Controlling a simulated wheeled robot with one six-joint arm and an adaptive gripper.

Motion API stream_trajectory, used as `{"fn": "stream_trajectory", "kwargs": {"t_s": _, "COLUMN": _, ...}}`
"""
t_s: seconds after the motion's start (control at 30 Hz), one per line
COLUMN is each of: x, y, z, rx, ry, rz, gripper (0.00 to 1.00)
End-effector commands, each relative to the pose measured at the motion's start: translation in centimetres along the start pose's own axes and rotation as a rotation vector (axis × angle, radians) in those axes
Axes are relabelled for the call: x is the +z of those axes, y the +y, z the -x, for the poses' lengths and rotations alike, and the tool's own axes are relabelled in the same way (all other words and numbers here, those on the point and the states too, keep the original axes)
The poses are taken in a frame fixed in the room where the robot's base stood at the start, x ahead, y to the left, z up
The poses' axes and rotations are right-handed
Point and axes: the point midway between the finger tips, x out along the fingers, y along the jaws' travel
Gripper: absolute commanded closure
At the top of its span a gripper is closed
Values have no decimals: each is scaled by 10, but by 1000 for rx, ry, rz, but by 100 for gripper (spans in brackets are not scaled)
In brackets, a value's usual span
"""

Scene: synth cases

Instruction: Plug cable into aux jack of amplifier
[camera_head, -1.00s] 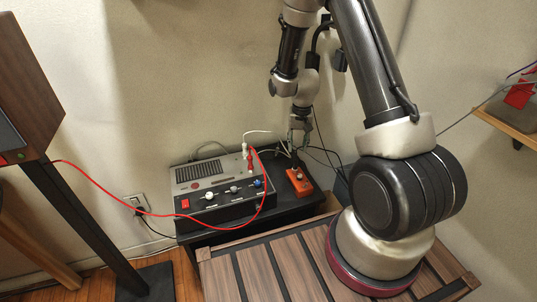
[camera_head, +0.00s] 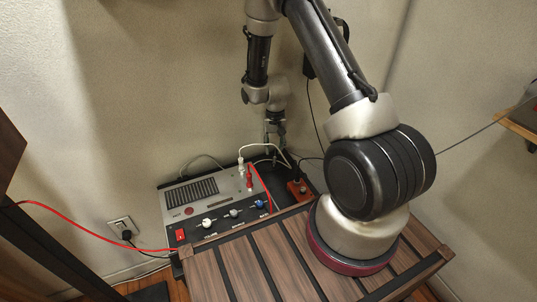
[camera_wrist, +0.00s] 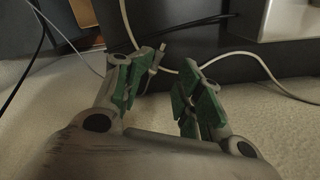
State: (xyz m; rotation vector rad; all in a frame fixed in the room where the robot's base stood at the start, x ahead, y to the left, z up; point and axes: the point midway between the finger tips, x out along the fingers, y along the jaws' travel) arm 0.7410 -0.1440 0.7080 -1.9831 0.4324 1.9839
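The amplifier (camera_head: 190,196) is a grey-topped box with a black knobbed front, in the head view on a low black stand. A white plug (camera_head: 241,168) and a red plug (camera_head: 249,182) stand up at its right side. A white cable (camera_head: 270,146) loops from the white plug toward the stand's back, below my gripper (camera_head: 274,127). In the wrist view my gripper (camera_wrist: 165,66) has its green-padded fingers apart. A pale cable (camera_wrist: 245,57) crosses beyond them, and a small grey connector (camera_wrist: 157,58) shows near the left finger. I cannot tell whether they touch. The aux jack cannot be made out.
An orange box (camera_head: 298,188) sits right of the amplifier. A red cable (camera_head: 75,217) runs left. A wall outlet (camera_head: 122,228) is at left. The wall stands close behind the stand; a slatted wooden top (camera_head: 240,262) lies in front.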

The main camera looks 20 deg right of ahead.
Motion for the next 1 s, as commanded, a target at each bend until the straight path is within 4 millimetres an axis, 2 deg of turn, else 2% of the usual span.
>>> {"fn": "stream_trajectory", "kwargs": {"t_s": 0.17, "x": 0, "y": 0, "z": -7, "rx": 1, "ry": -1, "rz": 0, "gripper": 65}}
{"fn": "stream_trajectory", "kwargs": {"t_s": 0.6, "x": -10, "y": 6, "z": -67, "rx": 1, "ry": -2, "rz": -1, "gripper": 65}}
{"fn": "stream_trajectory", "kwargs": {"t_s": 0.7, "x": -10, "y": 6, "z": -76, "rx": 1, "ry": -2, "rz": 0, "gripper": 65}}
{"fn": "stream_trajectory", "kwargs": {"t_s": 0.93, "x": -10, "y": 5, "z": -78, "rx": 0, "ry": 0, "rz": 0, "gripper": 65}}
{"fn": "stream_trajectory", "kwargs": {"t_s": 0.97, "x": -10, "y": 5, "z": -78, "rx": 0, "ry": 0, "rz": 0, "gripper": 66}}
{"fn": "stream_trajectory", "kwargs": {"t_s": 1.0, "x": -10, "y": 5, "z": -78, "rx": 0, "ry": 0, "rz": 0, "gripper": 74}}
